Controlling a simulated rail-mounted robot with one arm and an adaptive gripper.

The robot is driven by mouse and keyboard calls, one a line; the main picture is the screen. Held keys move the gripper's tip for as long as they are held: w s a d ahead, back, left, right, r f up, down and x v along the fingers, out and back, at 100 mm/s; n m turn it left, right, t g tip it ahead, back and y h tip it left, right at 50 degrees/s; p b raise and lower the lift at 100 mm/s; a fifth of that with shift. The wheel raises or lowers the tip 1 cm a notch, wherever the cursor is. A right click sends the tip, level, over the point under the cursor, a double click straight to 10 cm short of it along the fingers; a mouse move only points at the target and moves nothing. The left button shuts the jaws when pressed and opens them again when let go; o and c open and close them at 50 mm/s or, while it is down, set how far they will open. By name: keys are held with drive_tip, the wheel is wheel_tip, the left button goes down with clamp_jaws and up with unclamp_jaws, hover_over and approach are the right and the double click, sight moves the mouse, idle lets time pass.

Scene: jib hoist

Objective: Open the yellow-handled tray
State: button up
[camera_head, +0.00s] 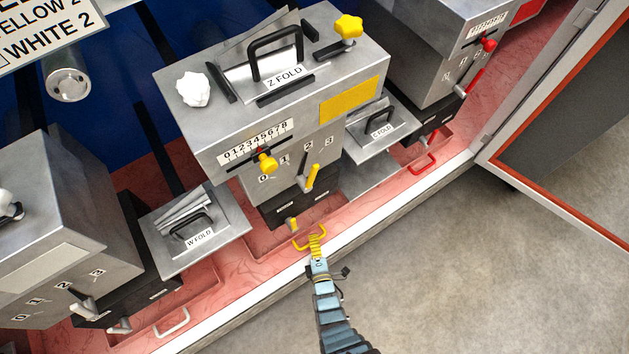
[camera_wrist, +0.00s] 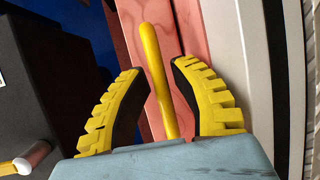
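The yellow tray handle (camera_head: 297,241) is a U-shaped bar on the pink tray floor, below the front of the middle grey machine (camera_head: 245,120). In the wrist view the handle (camera_wrist: 155,75) runs up the picture between my two yellow ribbed fingers. My gripper (camera_head: 316,238) is at the handle in the head view. In the wrist view my gripper (camera_wrist: 157,67) is open, with a narrow gap on each side of the bar. The handle's lower end is hidden behind my gripper's body. The tray around the handle appears closed and flush with the pink floor.
A white handle (camera_head: 172,323) lies to the left and a red handle (camera_head: 421,164) to the right. A white ledge (camera_head: 262,292) borders the pink floor; an open door (camera_head: 575,130) stands at right.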

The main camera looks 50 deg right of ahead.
clamp_jaws()
drive_tip(key=shift+s, duration=0.1)
